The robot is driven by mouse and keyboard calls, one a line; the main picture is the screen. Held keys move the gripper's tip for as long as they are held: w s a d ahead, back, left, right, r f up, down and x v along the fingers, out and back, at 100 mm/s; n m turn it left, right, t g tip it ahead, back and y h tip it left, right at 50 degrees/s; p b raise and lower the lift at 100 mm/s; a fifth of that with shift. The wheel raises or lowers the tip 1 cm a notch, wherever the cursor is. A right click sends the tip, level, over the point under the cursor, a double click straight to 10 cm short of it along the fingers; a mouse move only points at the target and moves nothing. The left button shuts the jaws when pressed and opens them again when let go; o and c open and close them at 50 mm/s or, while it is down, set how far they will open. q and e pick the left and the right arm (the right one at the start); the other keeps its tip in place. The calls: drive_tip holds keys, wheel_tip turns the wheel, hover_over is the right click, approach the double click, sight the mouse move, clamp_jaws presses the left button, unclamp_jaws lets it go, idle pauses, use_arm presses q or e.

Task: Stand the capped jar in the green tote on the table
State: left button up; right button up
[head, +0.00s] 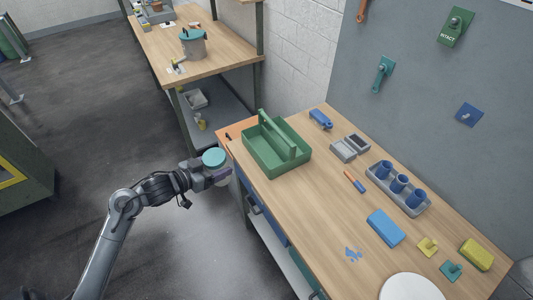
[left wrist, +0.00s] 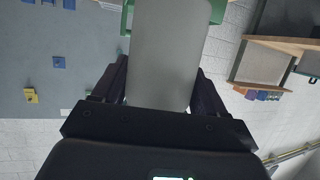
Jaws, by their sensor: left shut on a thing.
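The capped jar has a teal lid (head: 214,157) that faces up in the head view, over a pale grey body. My left gripper (head: 216,178) is shut on the jar and holds it off the table's left end, above the floor. In the left wrist view the grey jar body (left wrist: 166,55) fills the space between the two dark fingers. The green tote (head: 283,167) with a raised middle handle stands on the table (head: 310,210), to the right of the jar and apart from it. Part of the jar's lower body is hidden by the gripper. My right gripper is out of view.
On the table are a grey two-part tray (head: 349,148), a rack of blue cups (head: 399,185), a screwdriver (head: 354,182), a blue box (head: 385,228) and a white round plate (head: 411,289). A second bench (head: 205,60) stands behind. The table's middle is largely clear.

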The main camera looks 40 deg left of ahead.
use_arm(q)
drive_tip(key=w, duration=0.1)
drive_tip(key=w+f+t+b, duration=0.2)
drive_tip(key=shift+w+d+f, duration=0.15)
drive_tip(key=shift+w+d, duration=0.05)
drive_tip(key=shift+d, duration=0.05)
drive_tip(key=w+d+b, duration=0.1)
drive_tip(key=w+d, duration=0.1)
drive_tip(key=w, duration=1.4)
drive_tip(key=w+f+g, duration=0.1)
drive_tip(key=f, duration=0.1)
drive_tip(key=w+f, duration=0.1)
drive_tip(key=f, duration=0.1)
drive_tip(key=w+f+g, duration=0.1)
drive_tip(key=f, duration=0.1)
drive_tip(key=shift+w+d+f+g, duration=0.1)
drive_tip(key=shift+w+f+g, duration=0.05)
drive_tip(key=shift+w+g, duration=0.2)
drive_tip(key=shift+f, duration=0.75)
drive_tip(key=c, duration=0.4)
drive_tip(key=shift+s+f, duration=0.15)
drive_tip(key=shift+s, duration=0.05)
drive_tip(key=shift+w, duration=0.1)
